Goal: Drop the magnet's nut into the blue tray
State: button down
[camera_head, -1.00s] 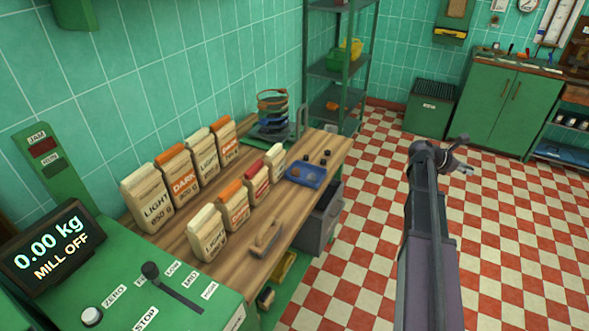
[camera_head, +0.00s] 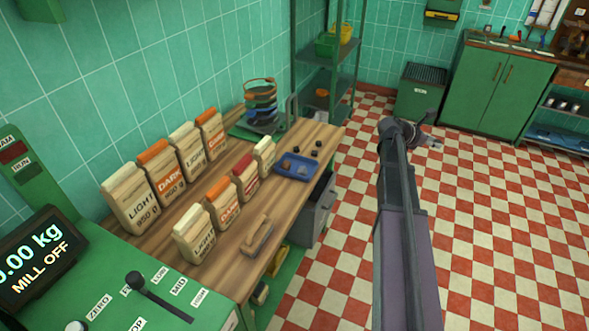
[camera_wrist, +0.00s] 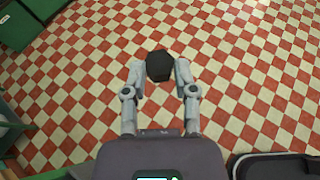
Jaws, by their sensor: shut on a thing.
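The blue tray (camera_head: 283,174) lies on the wooden bench near its far right end, with a few small brownish pieces in it. My gripper (camera_head: 436,143) is out over the tiled floor, to the right of the bench and well apart from the tray. In the wrist view my gripper (camera_wrist: 160,76) is shut on a dark six-sided nut (camera_wrist: 159,66), held between the fingertips. The nut is too small to make out in the head view. The tray is not clearly seen in the wrist view.
Several coffee bags (camera_head: 167,177) stand in two rows on the bench (camera_head: 217,262). A wooden-handled tool (camera_head: 258,235) lies nearer. Small dark pieces (camera_head: 315,155) sit just beyond the tray. The checkered floor (camera_head: 480,240) is open.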

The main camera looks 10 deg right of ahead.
jog(key=shift+a, duration=0.1)
jog(key=w+a+f+n+t+y+b, duration=0.1)
jog(key=w+a, duration=0.4)
jog(key=a, duration=0.9)
jog(key=w+a+f+n+t+y+b, duration=0.1)
jog(key=w+a+f+n+t+b, duration=0.2)
jog(key=a, duration=1.1)
jog(key=w+a+f+n+t+b, duration=0.2)
jog(key=w+a, duration=0.6)
jog(key=a, duration=0.5)
jog(key=shift+w+a+f+n+t+y+b, duration=0.15)
jog(key=shift+a+f+n+t+y+b, duration=0.25)
jog(key=shift+n+t, duration=0.5)
jog(key=shift+f, duration=0.2)
jog(key=shift+f+b, duration=2.8)
jog(key=shift+b, duration=0.2)
jog(key=shift+c, duration=1.6)
grip_release()
